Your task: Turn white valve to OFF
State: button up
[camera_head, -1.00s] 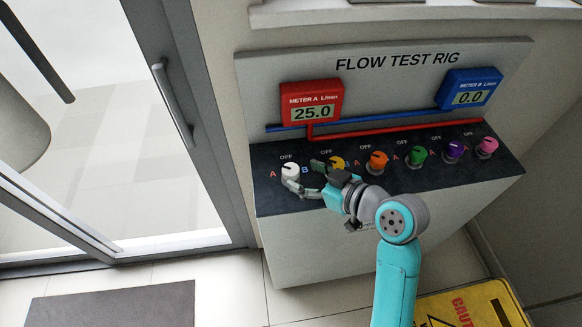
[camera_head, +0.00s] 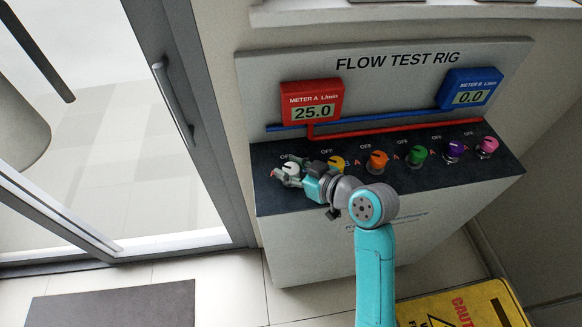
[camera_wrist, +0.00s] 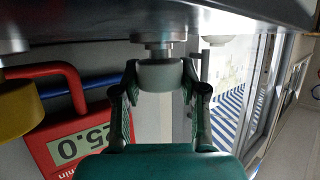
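The white valve (camera_head: 291,168) is the leftmost knob on the dark top of the flow test rig. My gripper (camera_head: 289,177) has come in from the right and its fingers are around this knob. In the wrist view the white valve (camera_wrist: 160,75) sits between the two finger pads of my gripper (camera_wrist: 160,88). The pads appear to touch it on both sides. The fingers partly hide the valve and its A and B marks, so its pointer cannot be read. Red meter A (camera_head: 312,106) reads 25.0 and blue meter B (camera_head: 470,91) reads 0.0.
A yellow knob (camera_head: 337,163) is close to the right of my gripper. Orange (camera_head: 377,160), green (camera_head: 417,155), purple (camera_head: 453,149) and pink (camera_head: 487,146) knobs follow. A glass door is at left. A yellow caution sign (camera_head: 470,308) is at lower right.

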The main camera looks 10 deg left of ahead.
jog(key=shift+m+h, duration=0.3)
jog(key=shift+s+a+m+t+h, duration=0.1)
jog(key=shift+m+t+h, duration=0.5)
jog(key=shift+m+t, duration=0.35)
jog(key=m+t+h, duration=0.2)
jog(key=m+h, duration=0.2)
jog(key=shift+t, duration=0.25)
jog(key=shift+m+t+h, duration=0.4)
jog(key=shift+m+h, duration=2.25)
jog(key=shift+h, duration=0.45)
jog(key=o, duration=1.2)
jog(key=shift+c, duration=0.2)
